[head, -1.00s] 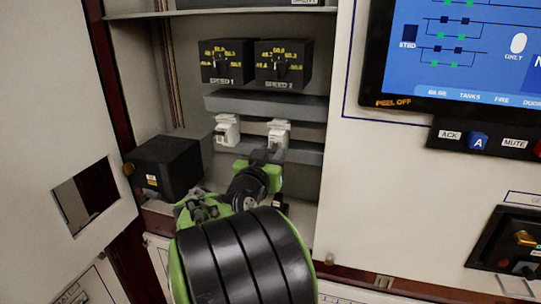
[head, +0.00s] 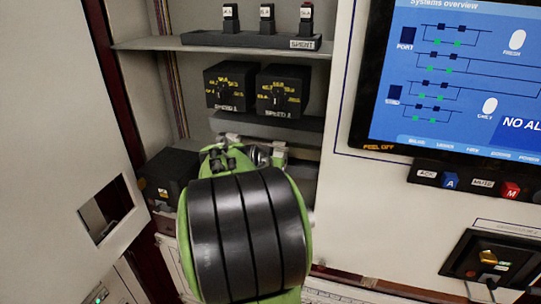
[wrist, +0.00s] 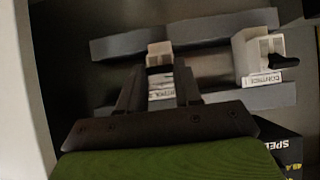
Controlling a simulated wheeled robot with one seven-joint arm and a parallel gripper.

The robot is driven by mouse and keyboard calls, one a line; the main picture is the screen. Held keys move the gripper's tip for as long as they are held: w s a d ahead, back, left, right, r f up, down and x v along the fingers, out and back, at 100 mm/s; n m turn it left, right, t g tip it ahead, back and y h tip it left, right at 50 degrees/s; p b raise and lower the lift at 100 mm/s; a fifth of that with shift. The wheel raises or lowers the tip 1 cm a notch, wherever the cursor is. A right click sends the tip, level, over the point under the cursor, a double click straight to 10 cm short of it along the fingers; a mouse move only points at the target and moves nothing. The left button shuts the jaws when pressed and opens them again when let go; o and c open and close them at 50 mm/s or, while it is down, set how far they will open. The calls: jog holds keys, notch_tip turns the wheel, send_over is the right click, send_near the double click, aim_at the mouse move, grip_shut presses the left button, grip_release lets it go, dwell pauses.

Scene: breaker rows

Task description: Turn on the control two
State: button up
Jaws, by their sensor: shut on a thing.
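Control two is a white breaker (wrist: 160,54) in the wrist view, with a partly covered label (wrist: 161,93). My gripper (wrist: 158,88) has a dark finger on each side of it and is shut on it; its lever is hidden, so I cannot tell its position. In the head view only a bit of this breaker (head: 281,148) shows past my arm. The neighbouring white breaker (wrist: 257,52) has a black lever sticking out and a control label. My fingertips are hidden in the head view.
Two black speed boxes (head: 282,92) hang just above the breakers, under a shelf (head: 200,45) with several small switches. A black box (head: 165,178) stands at left, near an open cabinet door (head: 60,130). A panel with a screen (head: 465,75) is at right.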

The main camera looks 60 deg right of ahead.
jog(key=shift+d+r+y+p, duration=0.15)
jog(key=shift+r+y+p, duration=0.2)
jog(key=shift+y+p, duration=0.4)
jog(key=shift+p, duration=0.3)
jog(key=o, duration=1)
jog(key=shift+o, duration=0.2)
jog(key=p+v, duration=0.1)
jog(key=v, duration=1.4)
jog(key=shift+a+r, duration=0.15)
jog(key=shift+a, duration=0.2)
jog(key=shift+w, duration=0.1)
